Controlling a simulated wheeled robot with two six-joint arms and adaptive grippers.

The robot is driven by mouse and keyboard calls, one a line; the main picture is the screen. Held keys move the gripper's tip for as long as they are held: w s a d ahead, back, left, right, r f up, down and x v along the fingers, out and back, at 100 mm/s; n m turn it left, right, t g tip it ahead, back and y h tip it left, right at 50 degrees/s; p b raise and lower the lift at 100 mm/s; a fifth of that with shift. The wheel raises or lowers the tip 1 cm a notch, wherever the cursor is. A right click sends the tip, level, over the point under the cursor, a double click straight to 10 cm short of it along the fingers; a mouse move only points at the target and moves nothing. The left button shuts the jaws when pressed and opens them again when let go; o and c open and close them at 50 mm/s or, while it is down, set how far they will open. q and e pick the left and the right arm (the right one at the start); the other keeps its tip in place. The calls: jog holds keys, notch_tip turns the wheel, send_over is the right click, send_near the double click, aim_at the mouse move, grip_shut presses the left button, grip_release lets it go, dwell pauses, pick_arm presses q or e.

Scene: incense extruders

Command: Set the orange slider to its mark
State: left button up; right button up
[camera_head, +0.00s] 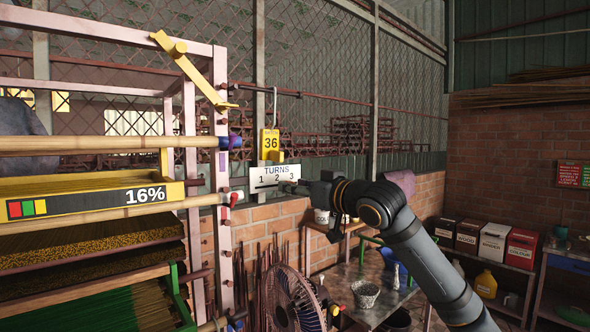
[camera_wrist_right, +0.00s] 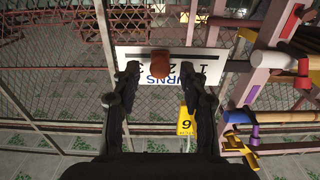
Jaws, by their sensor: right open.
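The orange slider (camera_wrist_right: 160,63) shows in the right wrist view as a brownish-orange block in front of the white TURNS plate (camera_wrist_right: 118,58). It lies between the two fingers of my right gripper (camera_wrist_right: 160,72), which is open, with a gap on each side. In this upside-down view it overlaps the plate around the 2 and 3. In the head view the plate (camera_head: 258,178) reads 1, 2, 3, and my right gripper (camera_head: 292,187) is at its right end. I cannot make out the slider there. My left gripper is not in view.
A pink rack (camera_head: 222,180) with trays of incense sticks stands at the left. A yellow tag (camera_head: 269,144) reading 36 hangs above the plate. Below are a fan (camera_head: 293,302) and a table (camera_head: 345,283). Labelled boxes (camera_head: 493,242) stand on a shelf at the right.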

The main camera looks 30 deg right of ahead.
jog(key=shift+w+f, duration=0.1)
jog(key=shift+w, duration=0.3)
jog(key=shift+c, duration=0.5)
grip_shut()
